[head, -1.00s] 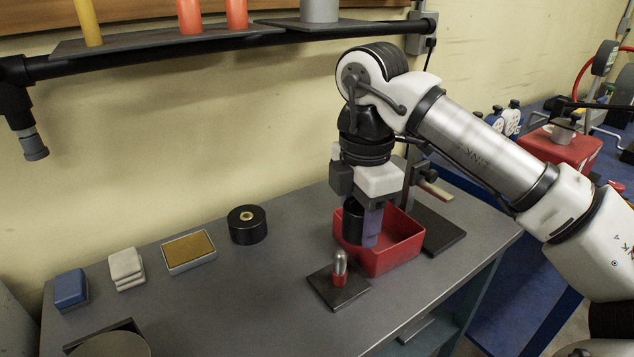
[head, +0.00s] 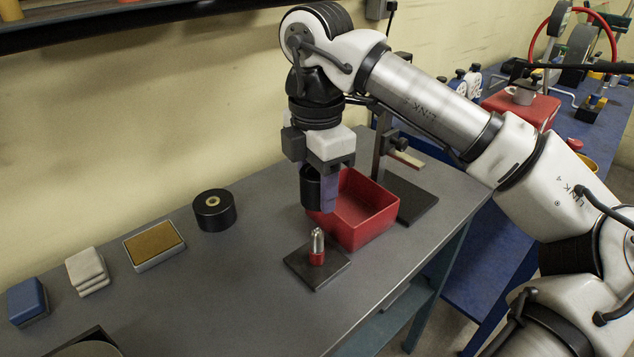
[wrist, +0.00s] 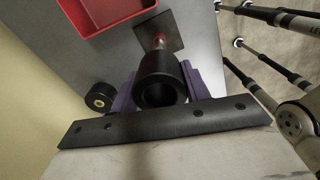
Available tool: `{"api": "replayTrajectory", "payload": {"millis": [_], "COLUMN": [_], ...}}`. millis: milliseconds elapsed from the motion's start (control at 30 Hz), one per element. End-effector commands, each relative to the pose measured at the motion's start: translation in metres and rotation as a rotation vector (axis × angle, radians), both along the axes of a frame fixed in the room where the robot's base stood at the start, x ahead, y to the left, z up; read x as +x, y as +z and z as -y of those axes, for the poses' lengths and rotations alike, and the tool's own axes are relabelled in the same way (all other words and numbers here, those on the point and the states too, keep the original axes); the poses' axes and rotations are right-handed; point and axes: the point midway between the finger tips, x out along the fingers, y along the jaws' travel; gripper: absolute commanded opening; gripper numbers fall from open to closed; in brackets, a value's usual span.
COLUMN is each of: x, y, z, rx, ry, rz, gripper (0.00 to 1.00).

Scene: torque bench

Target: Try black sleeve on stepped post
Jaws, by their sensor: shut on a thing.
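The black sleeve (wrist: 161,79) is a hollow dark cylinder held between the purple fingers of my gripper (wrist: 163,92). In the head view the sleeve (head: 310,187) hangs upright from my gripper (head: 322,190), in front of the red bin's left side. The stepped post (head: 317,246) has a silver rounded top and a red lower part, and stands on a dark square plate (head: 330,277). The sleeve is above the post and a little to its back left, apart from it. In the wrist view the post (wrist: 159,40) shows just beyond the sleeve, partly hidden by it.
An open red bin (head: 375,225) stands right behind the post. A black round roll (head: 214,210), a tan-topped block (head: 154,246), pale stacked pads (head: 88,270) and a blue block (head: 27,301) lie to the left. A dark stand (head: 408,200) is behind the bin.

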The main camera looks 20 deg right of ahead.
Motion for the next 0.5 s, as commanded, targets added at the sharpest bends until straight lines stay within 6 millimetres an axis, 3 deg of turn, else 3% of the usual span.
{"api": "replayTrajectory", "payload": {"millis": [500], "x": [0.000], "y": [-0.047], "z": [0.000], "rx": [-0.001], "ry": [0.001], "rz": [0.001], "gripper": [0.03]}}
